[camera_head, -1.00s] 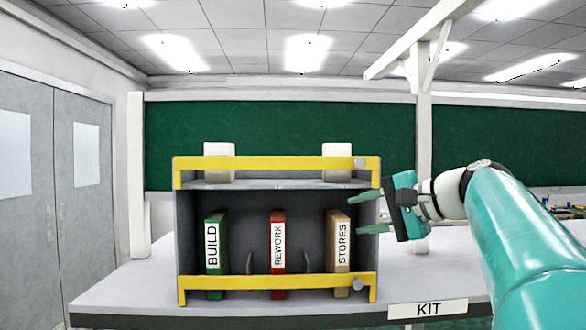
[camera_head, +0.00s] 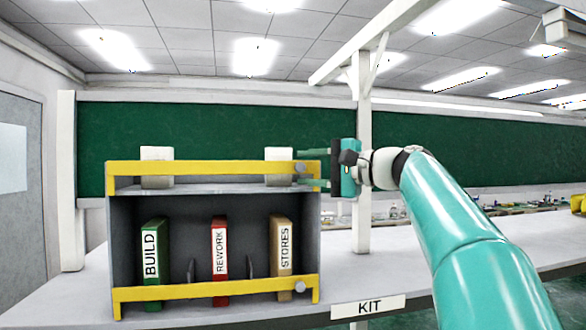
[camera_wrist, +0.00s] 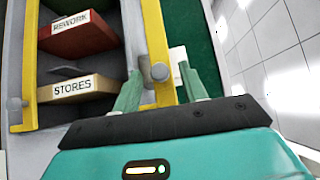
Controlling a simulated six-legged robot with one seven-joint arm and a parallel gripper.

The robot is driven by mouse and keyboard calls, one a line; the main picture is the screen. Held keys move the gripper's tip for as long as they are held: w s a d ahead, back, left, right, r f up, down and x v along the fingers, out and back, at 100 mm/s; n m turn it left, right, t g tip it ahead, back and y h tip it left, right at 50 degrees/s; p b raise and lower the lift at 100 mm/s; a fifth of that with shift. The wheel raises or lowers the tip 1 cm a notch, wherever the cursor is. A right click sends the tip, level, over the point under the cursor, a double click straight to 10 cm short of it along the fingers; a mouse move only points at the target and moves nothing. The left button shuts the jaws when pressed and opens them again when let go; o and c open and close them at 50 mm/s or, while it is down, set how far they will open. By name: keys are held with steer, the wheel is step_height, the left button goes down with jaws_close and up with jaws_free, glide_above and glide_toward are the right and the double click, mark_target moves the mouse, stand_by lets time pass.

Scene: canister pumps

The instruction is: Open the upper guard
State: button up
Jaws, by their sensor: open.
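The upper guard (camera_head: 210,168) is a yellow bar across the top front of a grey cabinet, with a round grey knob (camera_head: 300,168) at its right end. It lies level across the front. In the wrist view the guard (camera_wrist: 157,40) runs up the picture, with its knob (camera_wrist: 160,72) between my fingers. My gripper (camera_head: 312,168) is open at the right end of the guard, its two green fingers pointing left, one above and one below the knob's height. In the wrist view my gripper (camera_wrist: 168,92) has its fingers on either side of the knob, and contact cannot be told.
A lower yellow guard (camera_head: 215,289) with its own knob crosses the cabinet's bottom front. Green BUILD (camera_head: 151,262), red REWORK (camera_head: 220,262) and tan STORES (camera_head: 282,260) binders stand inside. A white post (camera_head: 364,150) rises behind my gripper.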

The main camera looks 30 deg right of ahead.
steer(key=x, duration=0.4)
steer(key=shift+w+a, duration=0.1)
steer(key=shift+w, duration=0.05)
jaws_close()
